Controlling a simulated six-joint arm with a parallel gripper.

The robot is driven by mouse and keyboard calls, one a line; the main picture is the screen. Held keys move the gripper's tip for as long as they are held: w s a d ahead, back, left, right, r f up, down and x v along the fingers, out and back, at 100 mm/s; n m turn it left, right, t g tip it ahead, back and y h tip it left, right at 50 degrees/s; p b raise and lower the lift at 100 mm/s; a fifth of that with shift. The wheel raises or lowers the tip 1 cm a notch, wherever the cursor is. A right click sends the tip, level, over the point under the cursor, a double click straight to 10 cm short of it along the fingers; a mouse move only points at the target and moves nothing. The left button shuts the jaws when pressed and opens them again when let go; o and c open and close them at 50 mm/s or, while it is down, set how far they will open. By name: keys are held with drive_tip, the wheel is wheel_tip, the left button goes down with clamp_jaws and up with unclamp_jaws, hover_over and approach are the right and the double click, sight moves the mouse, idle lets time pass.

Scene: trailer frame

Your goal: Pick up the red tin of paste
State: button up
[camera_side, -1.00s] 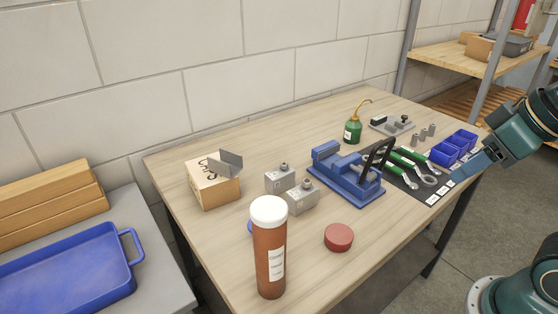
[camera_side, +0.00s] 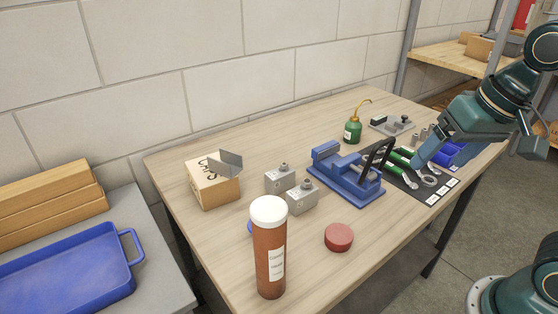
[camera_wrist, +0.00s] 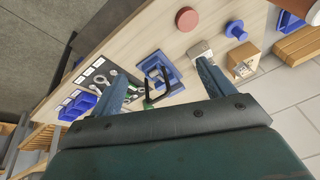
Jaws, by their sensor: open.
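The red tin (camera_side: 339,237) is a short, flat, round tin standing on the wooden bench near its front edge, right of the tall brown tube. It also shows in the wrist view (camera_wrist: 187,19) at the top, beyond my fingers. My gripper (camera_side: 418,163) is above the tool mat at the right end of the bench, well to the right of the tin. In the wrist view its two blue fingers (camera_wrist: 160,83) are spread wide apart with nothing held between them.
A blue vise (camera_side: 345,175) with a black handle stands between my gripper and the tin. A brown tube with a white cap (camera_side: 270,250), grey metal blocks (camera_side: 301,197), a cardboard box (camera_side: 212,187) and a green oil can (camera_side: 353,130) also stand there. Bench around the tin is clear.

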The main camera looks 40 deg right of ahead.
drive_tip(key=w+a+f+m+g, duration=0.4)
drive_tip(key=w+a+f+m, duration=0.4)
drive_tip(key=w+m, duration=0.3)
drive_tip(key=shift+m, duration=1)
drive_tip(key=shift+w+f, duration=0.1)
hover_over(341, 232)
drive_tip(key=f, duration=0.8)
drive_tip(key=shift+s+a+f, duration=0.1)
drive_tip(key=shift+s+f, duration=0.1)
drive_tip(key=shift+s, duration=0.05)
drive_tip(key=shift+f, duration=0.1)
drive_tip(key=shift+w+f, duration=0.15)
drive_tip(key=shift+f, duration=1.15)
drive_tip(key=shift+w+f, duration=0.1)
drive_tip(key=shift+f, duration=1.15)
drive_tip(key=shift+c, duration=0.2)
